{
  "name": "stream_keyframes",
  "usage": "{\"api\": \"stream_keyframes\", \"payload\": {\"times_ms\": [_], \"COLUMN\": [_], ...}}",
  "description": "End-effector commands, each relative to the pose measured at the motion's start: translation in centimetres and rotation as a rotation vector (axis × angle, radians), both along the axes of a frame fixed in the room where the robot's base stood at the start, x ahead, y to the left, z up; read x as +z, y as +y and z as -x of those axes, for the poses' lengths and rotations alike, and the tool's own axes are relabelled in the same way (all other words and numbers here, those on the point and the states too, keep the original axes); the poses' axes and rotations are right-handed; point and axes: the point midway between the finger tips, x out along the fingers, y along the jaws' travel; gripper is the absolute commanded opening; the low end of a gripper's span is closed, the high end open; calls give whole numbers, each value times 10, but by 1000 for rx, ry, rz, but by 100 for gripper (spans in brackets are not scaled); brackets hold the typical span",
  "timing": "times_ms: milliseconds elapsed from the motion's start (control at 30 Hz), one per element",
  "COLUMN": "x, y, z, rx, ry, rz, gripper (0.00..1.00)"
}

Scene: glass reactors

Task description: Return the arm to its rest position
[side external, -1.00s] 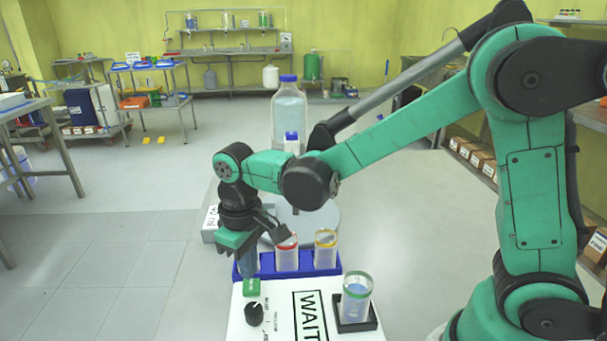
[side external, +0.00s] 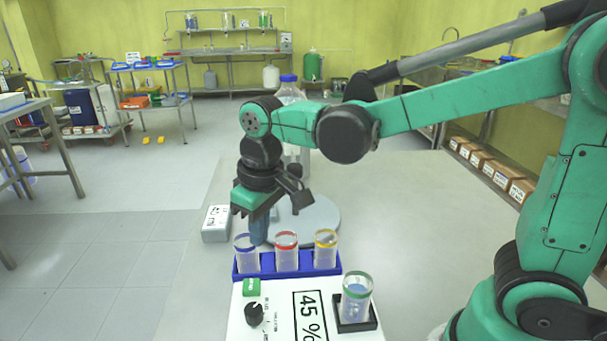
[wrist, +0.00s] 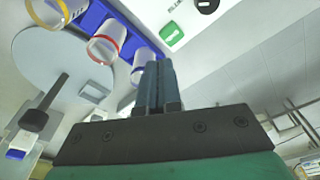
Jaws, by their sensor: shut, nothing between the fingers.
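My gripper (side external: 259,232) is shut and empty. In the side view its fingers point down just behind the blue-ringed vial at the left of the blue rack. In the wrist view the closed fingers (wrist: 158,85) stand together in front of the rack. The blue rack (side external: 290,274) holds a blue-ringed vial (side external: 246,255), a red-ringed vial (side external: 287,252) and a yellow-ringed vial (side external: 326,250). A green-ringed vial (side external: 356,300) with bluish contents stands upright in a black holder on the white device.
The white device (side external: 284,318) has a black knob (side external: 254,314), a green switch (side external: 252,287) and a display reading "45 %". A round grey plate (side external: 322,215) and a clear bottle with a blue cap (side external: 289,88) stand behind the rack. A labelled box (side external: 215,223) lies left.

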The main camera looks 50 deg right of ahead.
Motion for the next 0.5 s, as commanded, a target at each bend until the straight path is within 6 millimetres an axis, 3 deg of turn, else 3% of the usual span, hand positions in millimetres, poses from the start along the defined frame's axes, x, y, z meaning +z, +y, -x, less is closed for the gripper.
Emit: {"api": "stream_keyframes", "payload": {"times_ms": [200,500], "x": [14,11], "y": [-39,-66], "z": [28,51], "rx": [-109,-199], "ry": [-242,-474], "rz": [-39,-52], "gripper": [0,0]}}
